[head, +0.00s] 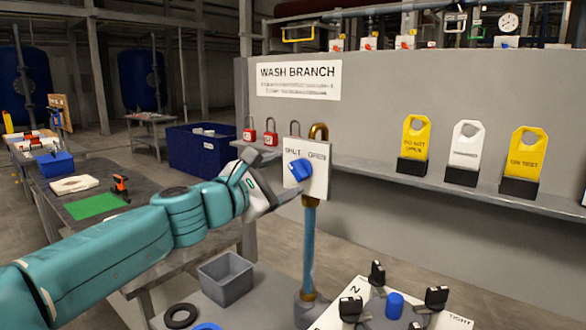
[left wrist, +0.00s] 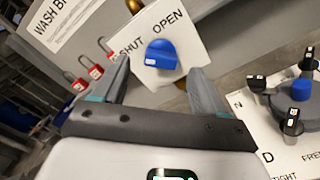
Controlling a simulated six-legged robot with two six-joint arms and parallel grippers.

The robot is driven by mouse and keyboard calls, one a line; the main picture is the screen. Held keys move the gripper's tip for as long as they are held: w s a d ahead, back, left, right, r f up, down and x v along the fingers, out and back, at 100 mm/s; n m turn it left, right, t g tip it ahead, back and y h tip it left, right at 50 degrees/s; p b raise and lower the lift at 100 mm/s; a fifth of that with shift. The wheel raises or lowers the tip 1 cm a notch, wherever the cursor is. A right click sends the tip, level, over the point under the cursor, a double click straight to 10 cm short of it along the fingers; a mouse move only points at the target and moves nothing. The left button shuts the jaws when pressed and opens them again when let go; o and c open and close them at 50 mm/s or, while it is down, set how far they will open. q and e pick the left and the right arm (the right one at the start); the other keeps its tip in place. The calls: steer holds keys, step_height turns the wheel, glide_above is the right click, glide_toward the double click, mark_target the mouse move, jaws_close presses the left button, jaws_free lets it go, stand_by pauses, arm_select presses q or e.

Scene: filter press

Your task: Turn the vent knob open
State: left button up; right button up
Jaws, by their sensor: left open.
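The blue vent knob (head: 300,169) sits on a white plate (head: 318,180) marked SHUT on the left and OPEN on the right, on top of a blue pipe (head: 309,240). In the left wrist view the knob (left wrist: 162,54) lies ahead, between and beyond the fingertips, with its white-marked end low and toward the SHUT side. My left gripper (left wrist: 158,75) is open and empty, apart from the knob. In the head view my left gripper (head: 272,192) is just left of the plate, its fingers partly hidden. My right gripper does not show.
A grey panel with a shelf (head: 440,187) stands behind, holding red padlocks (head: 270,133) and yellow and white tags (head: 415,137). At lower right is a white plate with black clamps (head: 350,308) and a blue knob (head: 394,305). A grey bin (head: 226,280) stands below my left arm.

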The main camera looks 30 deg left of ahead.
mark_target(295, 173)
arm_select(q)
steer(key=w, duration=0.3)
steer(key=shift+w+d+f, duration=0.15)
steer(key=shift+w, duration=0.15)
steer(key=shift+w+d, duration=0.1)
steer(key=shift+w, duration=0.2)
steer(key=shift+w, duration=0.15)
steer(key=c, duration=1)
